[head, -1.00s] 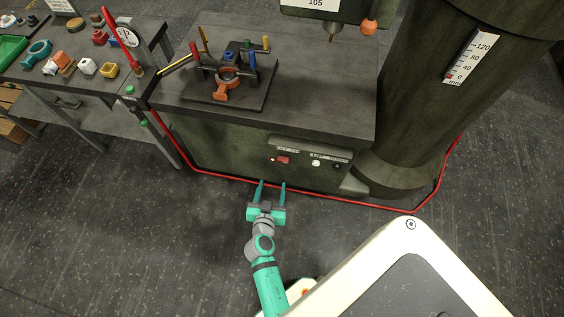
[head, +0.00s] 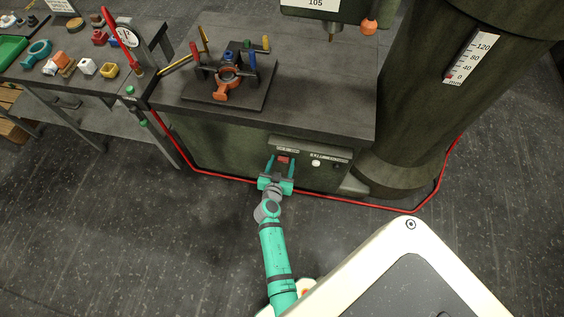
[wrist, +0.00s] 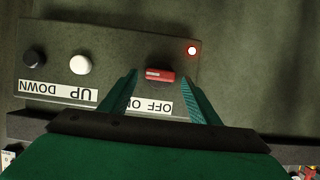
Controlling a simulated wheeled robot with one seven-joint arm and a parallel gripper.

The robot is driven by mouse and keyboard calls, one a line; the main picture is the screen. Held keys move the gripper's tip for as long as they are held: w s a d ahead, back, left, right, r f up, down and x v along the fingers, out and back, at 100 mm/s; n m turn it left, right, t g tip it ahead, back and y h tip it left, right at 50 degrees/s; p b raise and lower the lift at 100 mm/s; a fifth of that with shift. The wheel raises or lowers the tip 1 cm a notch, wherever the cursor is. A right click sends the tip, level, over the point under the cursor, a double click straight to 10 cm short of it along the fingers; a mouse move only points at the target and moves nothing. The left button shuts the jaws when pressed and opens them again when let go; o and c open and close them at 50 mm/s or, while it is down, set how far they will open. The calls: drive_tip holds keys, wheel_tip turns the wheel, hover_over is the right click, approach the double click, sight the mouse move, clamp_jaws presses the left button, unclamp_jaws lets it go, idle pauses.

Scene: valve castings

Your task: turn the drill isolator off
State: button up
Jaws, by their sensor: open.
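The drill isolator (wrist: 160,75) is a red handle on the control panel on the front of the drill base. In the wrist view it lies level across the panel, over an upside-down "OFF ON" label (wrist: 152,105). My gripper (wrist: 160,88) is open, with one finger on each side of the handle's position, and I see no clear contact. In the head view my gripper (head: 282,160) is at the panel, with the red isolator (head: 283,160) between its fingers.
A white button (wrist: 80,64) and a black button (wrist: 34,60) sit on the same panel, over an "UP DOWN" label. The worktable (head: 310,90) overhangs above, bearing a fixture with an orange casting (head: 228,76). A red line (head: 235,179) runs along the base.

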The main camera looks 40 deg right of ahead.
drive_tip(key=shift+w+d+f, duration=0.1)
drive_tip(key=shift+w+d, duration=0.05)
drive_tip(key=c, duration=1.1)
drive_tip(key=shift+o, duration=0.2)
